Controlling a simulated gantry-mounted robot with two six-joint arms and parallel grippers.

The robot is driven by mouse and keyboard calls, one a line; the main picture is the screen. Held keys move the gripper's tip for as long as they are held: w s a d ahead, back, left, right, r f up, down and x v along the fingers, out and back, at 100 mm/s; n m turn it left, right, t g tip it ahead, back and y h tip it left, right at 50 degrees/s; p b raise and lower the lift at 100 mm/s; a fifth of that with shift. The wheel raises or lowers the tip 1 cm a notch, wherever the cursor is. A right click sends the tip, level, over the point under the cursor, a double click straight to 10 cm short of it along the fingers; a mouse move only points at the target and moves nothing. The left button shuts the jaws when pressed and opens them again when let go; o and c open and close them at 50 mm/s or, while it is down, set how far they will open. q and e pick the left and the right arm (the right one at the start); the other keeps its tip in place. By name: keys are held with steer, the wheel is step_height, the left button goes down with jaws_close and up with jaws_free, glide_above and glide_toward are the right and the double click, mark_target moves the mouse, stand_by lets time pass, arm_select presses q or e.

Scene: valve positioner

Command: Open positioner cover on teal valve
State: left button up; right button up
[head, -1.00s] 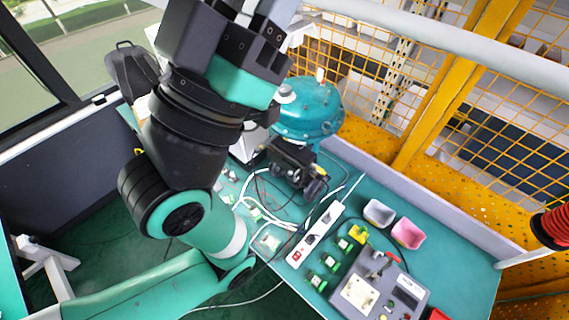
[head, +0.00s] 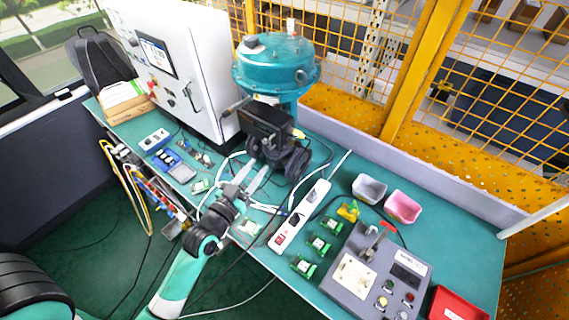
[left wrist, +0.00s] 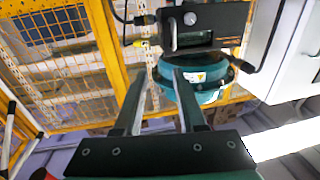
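The teal valve (head: 278,66) stands on the table at the back, with a domed teal top. The black positioner (head: 264,119) is mounted on its front, below the dome. Its front looks closed in the head view. In the left wrist view the scene is upside down: the positioner (left wrist: 205,28) is at the top with a small window, and the teal dome (left wrist: 203,80) is below it. My left gripper (head: 251,177) is open and empty, its two fingers apart, in front of and below the positioner, not visibly touching it. My right gripper is not in view.
A white control cabinet (head: 176,68) stands close left of the valve. A white power strip (head: 299,216) and loose cables lie in front. A grey test panel (head: 372,275), small bins (head: 402,207) and green modules (head: 318,246) sit to the right. A yellow mesh fence (head: 349,45) runs behind.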

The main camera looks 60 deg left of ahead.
arm_select(q)
steer(key=w+a+f, duration=0.2)
steer(key=w+a, duration=0.6)
steer(key=shift+n+g+y, duration=0.3)
steer(key=shift+g+y, duration=0.1)
steer(key=shift+d, duration=0.1)
jaws_close()
stand_by(1.1)
